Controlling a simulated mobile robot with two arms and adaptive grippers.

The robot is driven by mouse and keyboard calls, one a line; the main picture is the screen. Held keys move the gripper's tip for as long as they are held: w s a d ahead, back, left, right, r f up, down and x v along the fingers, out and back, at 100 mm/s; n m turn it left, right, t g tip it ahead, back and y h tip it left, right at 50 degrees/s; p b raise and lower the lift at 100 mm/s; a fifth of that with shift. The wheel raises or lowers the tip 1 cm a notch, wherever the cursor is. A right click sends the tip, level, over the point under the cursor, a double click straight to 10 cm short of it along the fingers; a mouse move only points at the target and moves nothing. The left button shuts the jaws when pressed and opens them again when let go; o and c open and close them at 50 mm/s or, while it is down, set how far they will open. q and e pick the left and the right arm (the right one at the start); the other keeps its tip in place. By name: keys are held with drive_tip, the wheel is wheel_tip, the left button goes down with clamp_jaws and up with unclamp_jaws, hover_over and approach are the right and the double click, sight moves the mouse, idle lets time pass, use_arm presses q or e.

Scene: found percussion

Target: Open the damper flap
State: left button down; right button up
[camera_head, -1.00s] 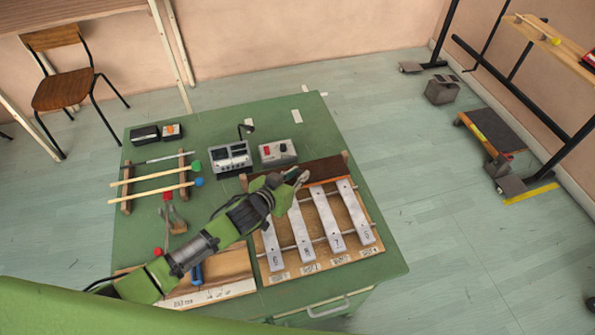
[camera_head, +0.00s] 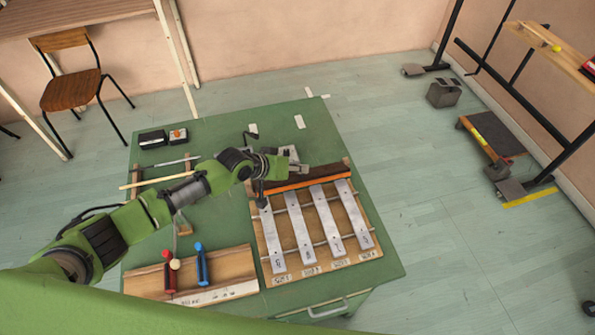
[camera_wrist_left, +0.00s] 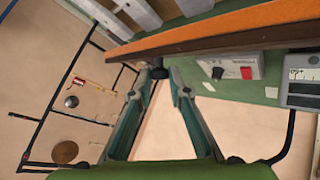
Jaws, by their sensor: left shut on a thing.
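The damper flap is a long dark brown board (camera_head: 325,174) with an orange strip (camera_head: 312,183) along it, at the far end of the bar instrument (camera_head: 371,214). It stands tilted up, with its orange face toward the silver bars (camera_head: 327,217), which lie uncovered. In the left wrist view the flap (camera_wrist_left: 230,34) crosses the top, orange and brown. My left gripper (camera_head: 303,166) is at the flap's far side; in the wrist view its fingers (camera_wrist_left: 161,80) close around a small dark knob at the flap's edge. My right gripper is not in view.
A wooden tray (camera_head: 229,268) with red and blue handled mallets lies left of the instrument. A grey box with a red button (camera_wrist_left: 231,66) and a metered box (camera_wrist_left: 303,80) sit close beside the flap. My left arm hides part of the green table (camera_head: 385,262).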

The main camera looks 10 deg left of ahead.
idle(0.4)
use_arm(q)
drive_tip(key=c, duration=2)
unclamp_jaws()
drive_tip(key=shift+o, duration=0.2)
drive_tip(key=v, duration=1.2)
drive_tip(key=shift+a, duration=0.1)
